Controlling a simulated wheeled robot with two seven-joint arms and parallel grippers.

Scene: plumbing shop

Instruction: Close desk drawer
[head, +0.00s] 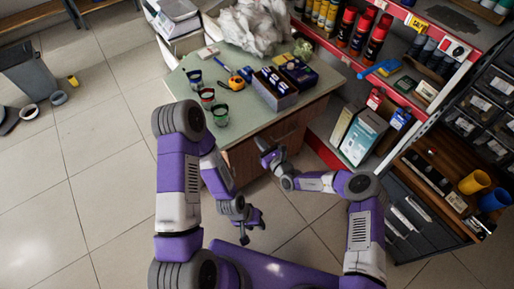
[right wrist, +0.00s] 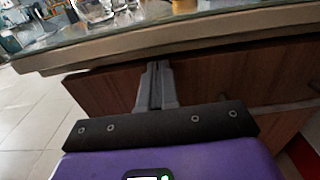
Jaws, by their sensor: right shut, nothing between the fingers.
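The desk (head: 238,128) has a pale green top and a brown wooden front. Its drawer front (head: 294,130) is partly hidden behind my right arm. In the right wrist view the wooden drawer front (right wrist: 215,82) lies just under the desktop edge, with a pale bar handle (right wrist: 285,107) at right. I cannot tell whether a gap remains behind it. My right gripper (head: 264,146) is shut and empty, its fingertips (right wrist: 157,68) at the upper part of the wooden front, touching or very near it. My left gripper (head: 254,227) is open and empty, low in front of the desk.
Cups (head: 220,115), a tape measure (head: 236,83), a box of small items (head: 275,92) and a plastic bag (head: 250,28) are on the desktop. A stocked red shelf (head: 345,62) and drawer cabinets stand close on the right. The tiled floor (head: 95,160) at left is mostly clear.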

